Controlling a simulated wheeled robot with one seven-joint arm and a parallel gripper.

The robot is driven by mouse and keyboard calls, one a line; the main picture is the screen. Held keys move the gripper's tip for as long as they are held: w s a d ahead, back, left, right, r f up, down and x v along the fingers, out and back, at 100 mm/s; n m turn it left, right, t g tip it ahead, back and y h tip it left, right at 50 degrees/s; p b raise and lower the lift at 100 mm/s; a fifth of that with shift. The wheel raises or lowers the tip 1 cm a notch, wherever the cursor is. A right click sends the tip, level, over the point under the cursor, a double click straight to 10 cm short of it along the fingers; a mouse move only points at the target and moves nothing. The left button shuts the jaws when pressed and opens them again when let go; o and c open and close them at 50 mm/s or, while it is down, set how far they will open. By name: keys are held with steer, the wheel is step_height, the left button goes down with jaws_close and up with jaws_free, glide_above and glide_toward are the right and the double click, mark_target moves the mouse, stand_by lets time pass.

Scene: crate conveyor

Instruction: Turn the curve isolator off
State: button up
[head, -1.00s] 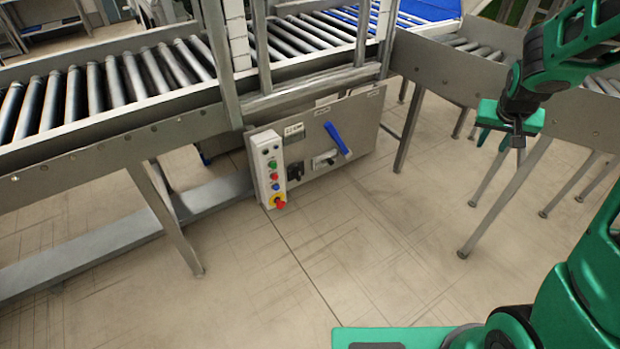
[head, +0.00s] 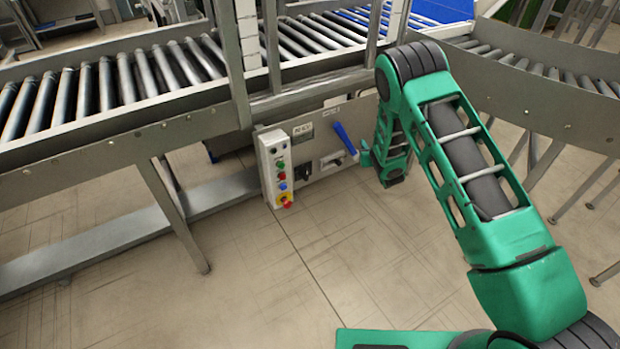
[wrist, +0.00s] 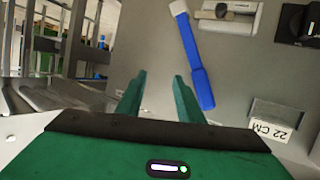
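A grey panel (head: 325,118) under the conveyor carries a blue lever handle (head: 345,138), slanted, and a dark switch (head: 302,172) lower left of it. I cannot tell from the labels which is the curve isolator. In the wrist view the blue lever (wrist: 197,65) runs diagonally just right of my fingertips, and the dark switch (wrist: 298,22) is at the upper right. My gripper (wrist: 158,82) is open and empty, its two green fingers pointing at the panel. In the head view my gripper (head: 366,158) is just right of the lever; contact is not visible.
A button box (head: 272,165) with coloured buttons and a red-yellow stop knob stands left of the panel. A roller conveyor (head: 110,90) runs above, and a curved roller section (head: 500,75) is at the right. Conveyor legs reach the floor; the floor in front is clear.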

steer(key=s+a+f+n+y, duration=0.2)
steer(key=s+a+f+y, duration=0.2)
steer(key=a+f, duration=0.55)
steer(key=n+y, duration=0.3)
steer(key=y, duration=0.1)
glide_toward(307, 173)
steer(key=shift+t, duration=0.3)
steer(key=x, duration=0.8)
steer(key=shift+w+a+f, duration=0.1)
steer(key=shift+w+f, duration=0.1)
steer(key=shift+f, duration=0.2)
jaws_close()
